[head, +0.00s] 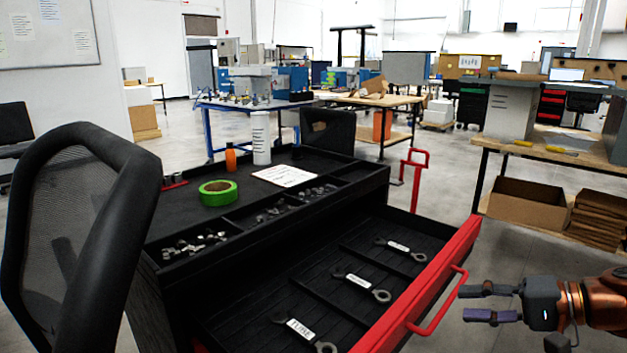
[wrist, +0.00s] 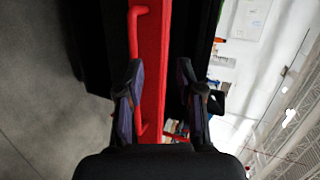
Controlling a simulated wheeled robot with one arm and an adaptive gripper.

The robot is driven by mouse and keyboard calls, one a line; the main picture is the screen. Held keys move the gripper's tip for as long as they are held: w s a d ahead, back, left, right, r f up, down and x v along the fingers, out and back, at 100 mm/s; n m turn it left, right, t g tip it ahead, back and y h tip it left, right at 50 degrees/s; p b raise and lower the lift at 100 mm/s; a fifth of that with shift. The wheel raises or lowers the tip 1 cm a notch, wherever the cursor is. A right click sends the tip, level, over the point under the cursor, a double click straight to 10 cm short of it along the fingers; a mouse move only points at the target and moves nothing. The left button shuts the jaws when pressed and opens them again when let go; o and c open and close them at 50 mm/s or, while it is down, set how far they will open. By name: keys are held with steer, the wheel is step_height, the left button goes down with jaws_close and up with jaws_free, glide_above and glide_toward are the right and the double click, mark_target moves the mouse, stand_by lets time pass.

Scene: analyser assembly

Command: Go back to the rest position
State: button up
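My gripper (head: 476,303) is at the lower right of the head view, just right of the open drawer's red handle (head: 440,301). Its two fingers are apart with nothing seen between them in the head view. In the wrist view the fingers of my gripper (wrist: 160,95) are spread, with the red drawer front (wrist: 158,60) and its handle (wrist: 138,40) showing beyond and between them. The gripper appears apart from the handle in the head view. The drawer (head: 345,262) is pulled out and holds labelled wrenches (head: 360,287).
The black cart top (head: 245,190) carries green tape (head: 217,192), an orange bottle (head: 230,157), a white cylinder (head: 261,138) and small metal parts. A mesh chair (head: 70,220) stands close at left. A workbench (head: 560,157) with boxes below is at right. Grey floor lies between.

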steer(key=s+a+r+n+g+h+p, duration=0.2)
steer(key=s+a+r+g+p, duration=0.25)
steer(key=a+p, duration=0.35)
steer(key=s+a+r+n+g+h+p, duration=0.3)
steer(key=s+a+r+p, duration=0.2)
steer(key=s+a+p, duration=0.15)
steer(key=s+d+r+n+g+h+p, duration=0.1)
steer(key=s+d+r+h+p, duration=0.2)
steer(key=p, duration=1.2)
steer(key=s+r+h, duration=0.3)
steer(key=s+r, duration=0.3)
steer(key=s, duration=0.2)
steer(key=shift+s+d+r+n+g, duration=0.15)
steer(key=shift+s+r+n+g, duration=0.05)
steer(key=shift+r+n+g, duration=0.15)
steer(key=shift+d, duration=0.1)
